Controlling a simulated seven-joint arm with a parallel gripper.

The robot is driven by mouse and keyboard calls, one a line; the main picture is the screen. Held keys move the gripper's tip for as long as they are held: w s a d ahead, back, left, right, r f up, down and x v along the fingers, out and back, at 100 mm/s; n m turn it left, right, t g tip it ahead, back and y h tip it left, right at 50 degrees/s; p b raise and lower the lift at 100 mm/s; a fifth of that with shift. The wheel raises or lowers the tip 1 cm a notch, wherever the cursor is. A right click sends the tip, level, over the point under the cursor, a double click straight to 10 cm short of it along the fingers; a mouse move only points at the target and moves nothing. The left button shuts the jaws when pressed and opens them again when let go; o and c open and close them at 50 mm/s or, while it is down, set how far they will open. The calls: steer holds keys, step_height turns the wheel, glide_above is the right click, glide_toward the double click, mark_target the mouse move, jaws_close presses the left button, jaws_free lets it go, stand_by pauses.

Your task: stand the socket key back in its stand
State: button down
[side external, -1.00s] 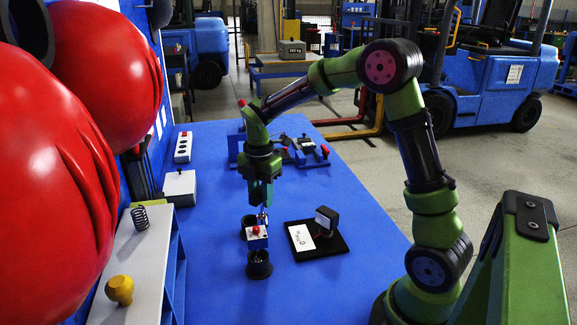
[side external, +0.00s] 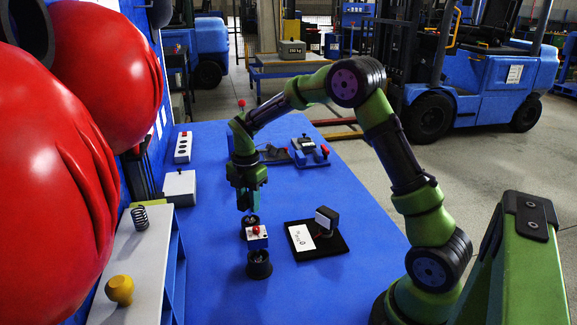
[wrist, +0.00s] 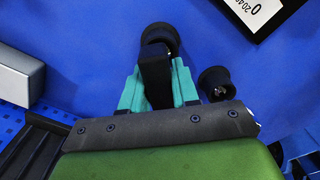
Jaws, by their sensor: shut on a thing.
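My gripper (side external: 249,206) points down over the blue table and is shut on a dark, blocky piece (wrist: 155,78), which I take to be the socket key. Its lower part is hard to make out. In the side view a black cup (side external: 250,220) lies just below the fingers, and a second black cup (side external: 259,265) stands nearer the camera. I cannot tell which is the key's stand. In the wrist view a round dark form (wrist: 160,38) shows just beyond the held piece, and a black cup (wrist: 213,82) stands right of the fingers, apart from them.
A small box with a red knob (side external: 257,238) stands between the cups. A black tray (side external: 335,245) with a white card lies to the right. A pale box (side external: 180,186) and a white shelf (side external: 133,262) are on the left. Fixtures (side external: 309,152) stand at the back.

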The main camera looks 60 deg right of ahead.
steer(key=shift+f, duration=0.3)
steer(key=shift+f, duration=0.25)
steer(key=c, duration=0.8)
jaws_free()
steer(key=shift+c, duration=0.2)
steer(key=shift+r, duration=0.1)
